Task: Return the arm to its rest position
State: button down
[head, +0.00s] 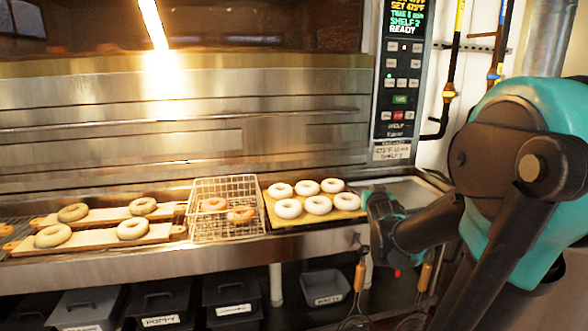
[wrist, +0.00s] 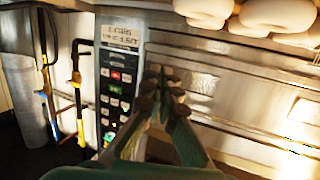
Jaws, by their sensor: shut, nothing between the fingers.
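My gripper (head: 382,212) is at the right end of the steel counter in the head view, at the end of my teal and black arm. It is beside the right edge of the yellow board (head: 269,215), close to the metal basin (head: 422,186). In the wrist view my gripper (wrist: 164,80) shows its dark fingers together with nothing between them, in front of the steel oven front. Part of the basin is hidden behind my arm.
White bagels (head: 318,205) lie on the yellow board. A wire basket (head: 222,190) holds browner bagels. Two boards (head: 92,243) with bagels lie at left. The control panel (head: 400,80) stands behind my gripper. Labelled bins (head: 234,297) and hanging whisks (head: 359,283) are below the counter.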

jog(key=s+a+f+g, duration=0.1)
jog(key=s+f+g, duration=0.3)
jog(key=s+f, duration=0.3)
jog(key=s+a+f+n+g+y, duration=0.1)
jog(key=s+a+f+g, duration=0.1)
jog(key=s+f, duration=0.6)
jog(key=s+a+f+n+g+y, duration=0.1)
jog(key=s+a+f+g, duration=0.1)
jog(key=s+f+g, duration=0.3)
jog(key=s+f, duration=0.3)
jog(key=s, duration=0.3)
jog(key=shift+s+a+f+g, duration=0.15)
jog(key=shift+a+g, duration=0.1)
jog(key=shift+g, duration=0.05)
